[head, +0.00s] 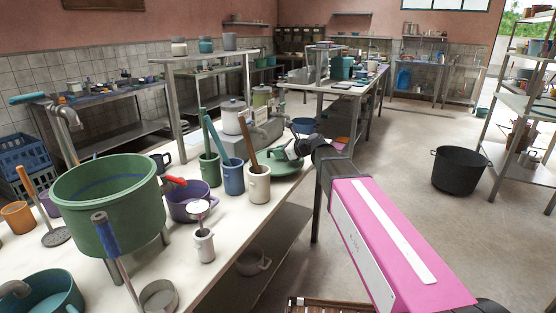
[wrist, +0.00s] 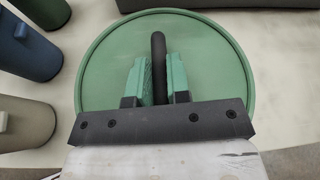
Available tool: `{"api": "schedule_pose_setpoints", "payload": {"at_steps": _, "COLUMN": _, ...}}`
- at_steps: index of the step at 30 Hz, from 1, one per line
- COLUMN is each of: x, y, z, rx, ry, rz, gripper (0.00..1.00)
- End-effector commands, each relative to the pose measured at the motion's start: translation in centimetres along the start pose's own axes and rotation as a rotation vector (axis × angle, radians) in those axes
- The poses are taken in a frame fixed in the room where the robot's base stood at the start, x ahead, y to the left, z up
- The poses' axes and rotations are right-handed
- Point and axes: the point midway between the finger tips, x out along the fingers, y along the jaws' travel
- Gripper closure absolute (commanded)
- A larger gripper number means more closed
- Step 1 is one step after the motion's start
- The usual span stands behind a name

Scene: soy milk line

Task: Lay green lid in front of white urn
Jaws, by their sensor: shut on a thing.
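The green lid (head: 287,165) is at the right edge of the near bench, beside the mugs and in front of the grey stand. In the wrist view the round lid (wrist: 108,68) fills the middle, with a black arched handle (wrist: 158,45). My gripper (wrist: 158,72) is shut on this handle, one green finger on each side. In the head view my gripper (head: 294,149) is over the lid and partly covers it. The lid looks level; I cannot tell whether it touches the bench. The white urn (head: 234,117) stands behind and left of the lid, on the grey stand.
Green (head: 209,170), blue (head: 232,178) and cream (head: 257,185) mugs stand close left of the lid. An olive urn (head: 262,97) is beside the white one. The grey stand (head: 264,137) borders the lid behind. A large green pot (head: 108,205) is nearer left.

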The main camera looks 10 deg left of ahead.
Motion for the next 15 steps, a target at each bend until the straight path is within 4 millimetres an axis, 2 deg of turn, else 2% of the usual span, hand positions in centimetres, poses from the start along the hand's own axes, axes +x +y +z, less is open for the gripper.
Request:
{"api": "schedule_pose_setpoints", "payload": {"at_steps": 6, "x": 1.0, "y": 0.0, "z": 0.1, "rx": 0.001, "ry": 0.000, "rz": -0.002, "gripper": 1.00}}
{"api": "schedule_pose_setpoints", "payload": {"at_steps": 15, "x": 2.1, "y": 0.5, "z": -2.7, "rx": 0.002, "ry": 0.000, "rz": -0.001, "gripper": 1.00}}
